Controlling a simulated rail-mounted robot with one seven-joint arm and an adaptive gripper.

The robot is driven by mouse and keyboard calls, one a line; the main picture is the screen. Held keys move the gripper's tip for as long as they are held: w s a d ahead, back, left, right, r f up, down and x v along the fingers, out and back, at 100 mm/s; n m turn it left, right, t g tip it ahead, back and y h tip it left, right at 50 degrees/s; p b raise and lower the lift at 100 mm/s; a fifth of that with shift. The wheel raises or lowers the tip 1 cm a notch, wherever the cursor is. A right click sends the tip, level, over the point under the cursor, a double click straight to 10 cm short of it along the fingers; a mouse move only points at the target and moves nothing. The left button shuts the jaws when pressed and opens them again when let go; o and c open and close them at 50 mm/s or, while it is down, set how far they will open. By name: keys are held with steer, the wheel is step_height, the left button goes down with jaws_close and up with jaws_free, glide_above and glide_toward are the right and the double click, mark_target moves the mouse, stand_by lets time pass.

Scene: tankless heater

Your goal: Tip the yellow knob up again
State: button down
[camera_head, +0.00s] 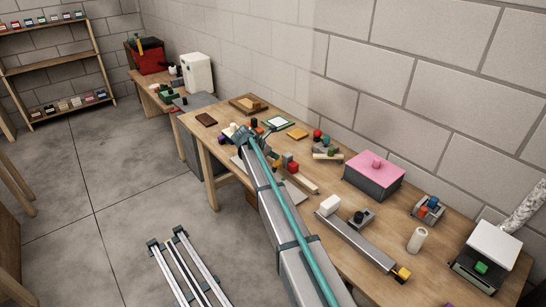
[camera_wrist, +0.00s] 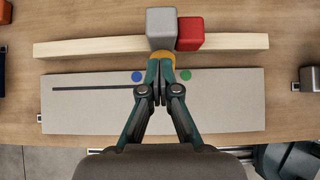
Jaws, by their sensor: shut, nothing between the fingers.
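My gripper (camera_wrist: 160,66) is shut with nothing between its fingers. Its tips are over the far edge of a grey panel (camera_wrist: 95,108) with a blue dot, a green dot and a dark slot. A round yellow-orange part (camera_wrist: 170,59), which looks like the yellow knob, shows just beyond the tips and is mostly hidden by them. I cannot tell whether they touch or which way the knob is tipped. In the head view my gripper (camera_head: 242,135) is small, over the far part of the workbench, and the knob cannot be made out there.
A grey block (camera_wrist: 161,26) and a red block (camera_wrist: 190,34) stand by a wooden strip (camera_wrist: 90,46) beyond the panel. On the workbench (camera_head: 320,207), a pink-topped box (camera_head: 374,172), a white cylinder (camera_head: 417,240) and a long grey rail (camera_head: 355,238) lie to the right.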

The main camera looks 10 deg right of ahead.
steer(key=shift+w+d+r, duration=0.1)
steer(key=shift+d, duration=0.15)
